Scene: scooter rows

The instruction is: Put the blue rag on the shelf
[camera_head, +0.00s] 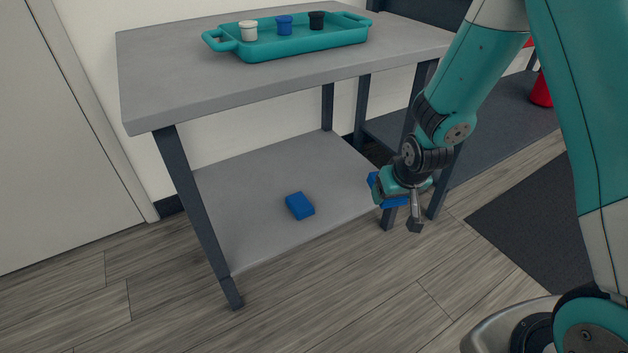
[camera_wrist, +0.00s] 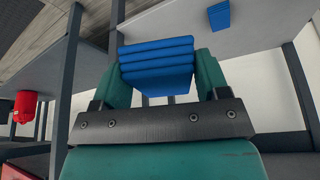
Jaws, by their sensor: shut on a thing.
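My gripper (camera_head: 388,187) is shut on a folded blue rag (camera_wrist: 157,66), held between its two teal fingers in the wrist view. In the head view the rag (camera_head: 394,202) is mostly hidden by my gripper. My gripper is in front of the table's right end, below the tabletop. The grey lower shelf (camera_head: 245,225) is to the left of my gripper. A second blue block-like piece (camera_head: 300,206) lies on that shelf; it also shows in the wrist view (camera_wrist: 219,15).
The grey tabletop (camera_head: 180,75) holds a teal tray (camera_head: 300,45) with white, blue and black small cups or caps. Dark table legs (camera_head: 197,210) frame the shelf. Much of the shelf is bare. A red object (camera_head: 541,91) is at far right, also in the wrist view (camera_wrist: 26,105).

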